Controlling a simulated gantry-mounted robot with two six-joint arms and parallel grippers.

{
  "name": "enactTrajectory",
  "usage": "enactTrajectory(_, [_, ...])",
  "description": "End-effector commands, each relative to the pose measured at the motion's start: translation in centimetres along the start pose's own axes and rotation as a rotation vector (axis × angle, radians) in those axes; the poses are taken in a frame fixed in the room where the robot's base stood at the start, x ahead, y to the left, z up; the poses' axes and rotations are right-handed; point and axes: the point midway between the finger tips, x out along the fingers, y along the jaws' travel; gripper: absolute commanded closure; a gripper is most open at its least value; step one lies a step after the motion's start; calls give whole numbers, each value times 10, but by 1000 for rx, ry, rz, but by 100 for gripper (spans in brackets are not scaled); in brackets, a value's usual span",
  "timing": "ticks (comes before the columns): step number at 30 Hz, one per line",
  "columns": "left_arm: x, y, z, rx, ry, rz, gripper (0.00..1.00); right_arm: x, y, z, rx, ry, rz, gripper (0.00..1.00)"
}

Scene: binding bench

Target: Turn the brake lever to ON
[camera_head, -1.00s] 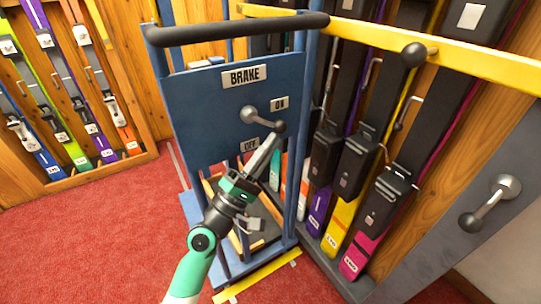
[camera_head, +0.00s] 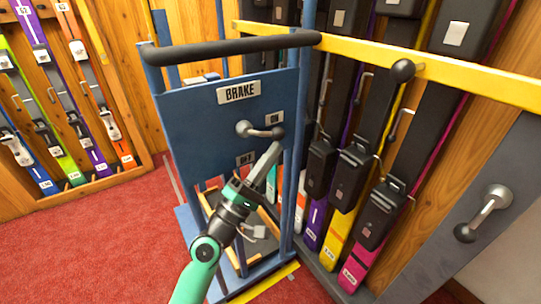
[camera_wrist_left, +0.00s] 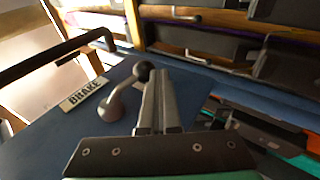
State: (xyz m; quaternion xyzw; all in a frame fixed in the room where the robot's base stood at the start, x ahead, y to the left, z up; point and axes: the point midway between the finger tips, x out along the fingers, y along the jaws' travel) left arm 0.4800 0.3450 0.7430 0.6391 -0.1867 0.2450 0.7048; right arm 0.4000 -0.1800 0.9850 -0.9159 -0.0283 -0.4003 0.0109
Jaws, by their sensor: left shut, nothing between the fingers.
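The brake lever (camera_head: 262,132) is a grey metal arm on the blue cart panel (camera_head: 200,140). Its pivot is at the left, and its dark ball knob points right and very slightly down, just below the ON label (camera_head: 274,118) and above the OFF label (camera_head: 245,159). My left gripper (camera_head: 275,150) is shut and empty, its fingertips just under the knob and seeming to touch it. In the left wrist view the shut fingers (camera_wrist_left: 158,95) lie right beside the knob of the lever (camera_wrist_left: 120,92). My right gripper is not in view.
A dark push handle (camera_head: 230,45) runs across the cart top above the BRAKE sign (camera_head: 238,92). A yellow rail (camera_head: 440,72) and racks of coloured ski-like boards (camera_head: 340,230) stand close at the right. Another lever (camera_head: 485,212) is on a grey panel. Red carpet (camera_head: 90,240) is open at the left.

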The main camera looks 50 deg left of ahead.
Motion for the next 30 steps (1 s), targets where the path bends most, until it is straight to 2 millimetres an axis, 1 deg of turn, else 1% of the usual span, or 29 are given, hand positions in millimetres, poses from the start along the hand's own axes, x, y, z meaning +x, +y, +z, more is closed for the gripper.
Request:
enactTrajectory(4, [0,0,1,0,-3,2,100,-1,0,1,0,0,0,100])
enactTrajectory(8, [-11,-10,3,-2,-5,0,100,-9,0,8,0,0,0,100])
enactTrajectory(11, [-26,-23,5,-6,-8,-2,100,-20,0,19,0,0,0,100])
enactTrajectory(14, [-45,-37,8,-9,-11,-5,100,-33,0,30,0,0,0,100])
enactTrajectory(22, [-106,-68,8,-8,-9,-5,100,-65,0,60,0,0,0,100])
enactTrajectory(23, [-104,-63,9,-9,-10,-5,100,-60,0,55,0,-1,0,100])
enactTrajectory(24, [-106,-63,9,-10,-12,-6,100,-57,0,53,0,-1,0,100])
enactTrajectory(30, [-117,-68,9,-8,-10,-4,100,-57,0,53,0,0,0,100])
